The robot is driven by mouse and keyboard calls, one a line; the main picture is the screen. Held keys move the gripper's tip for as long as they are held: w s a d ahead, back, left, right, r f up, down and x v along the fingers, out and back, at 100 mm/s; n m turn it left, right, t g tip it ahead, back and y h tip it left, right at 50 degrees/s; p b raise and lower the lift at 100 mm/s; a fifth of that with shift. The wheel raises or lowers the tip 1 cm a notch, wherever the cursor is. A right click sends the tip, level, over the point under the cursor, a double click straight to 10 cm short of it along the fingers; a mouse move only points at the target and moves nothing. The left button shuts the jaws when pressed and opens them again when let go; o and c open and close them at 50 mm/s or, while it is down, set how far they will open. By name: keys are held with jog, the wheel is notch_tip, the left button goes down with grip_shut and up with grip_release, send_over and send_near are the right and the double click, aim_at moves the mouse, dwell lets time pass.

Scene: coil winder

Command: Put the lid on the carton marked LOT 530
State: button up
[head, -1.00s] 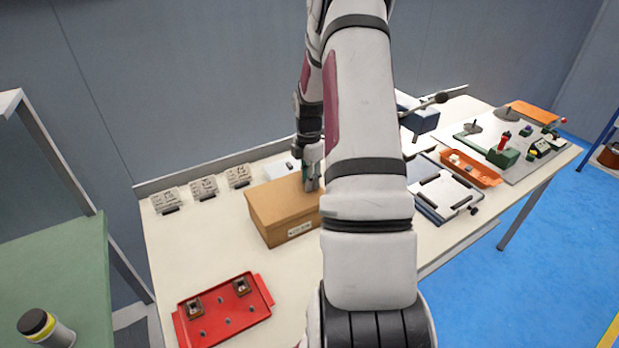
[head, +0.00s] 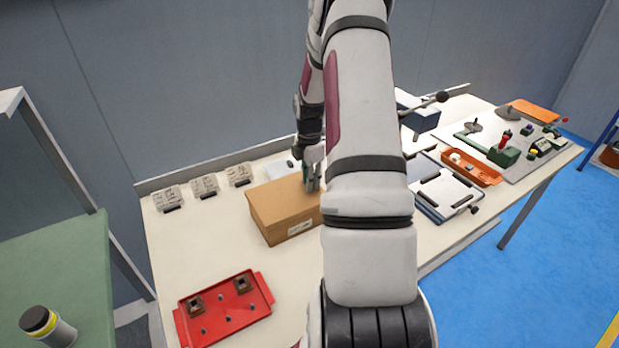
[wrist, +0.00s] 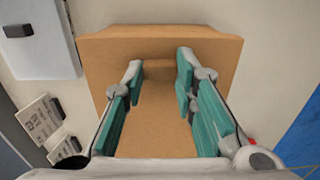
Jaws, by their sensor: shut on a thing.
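A brown cardboard carton (head: 272,226) stands on the bench with a white label on its front. The label's print is too small to read. A brown lid (head: 275,196) covers its top; I cannot tell whether it is fully down. In the wrist view, the lid (wrist: 200,45) fills the middle, with a raised ridge between the fingertips. My gripper (head: 312,187) is over the lid's right part in the head view, shut on the ridge. Its teal-padded fingers also show in the wrist view (wrist: 159,68). My arm hides the carton's right end.
A red tray (head: 222,312) with two small square parts lies at the front left. Several grey blocks (head: 204,186) stand along the back. A white box (head: 280,168) is behind the carton. A grey fixture (head: 447,190) and orange tray (head: 472,168) are to the right.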

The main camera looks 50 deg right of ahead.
jog(key=shift+f, duration=0.45)
dwell(0.8)
jog(key=o, duration=1.6)
jog(key=shift+c, duration=0.2)
jog(key=shift+r, duration=0.1)
jog(key=shift+r+p, duration=1.9)
jog(key=shift+r, duration=1.55)
jog(key=shift+c, duration=0.5)
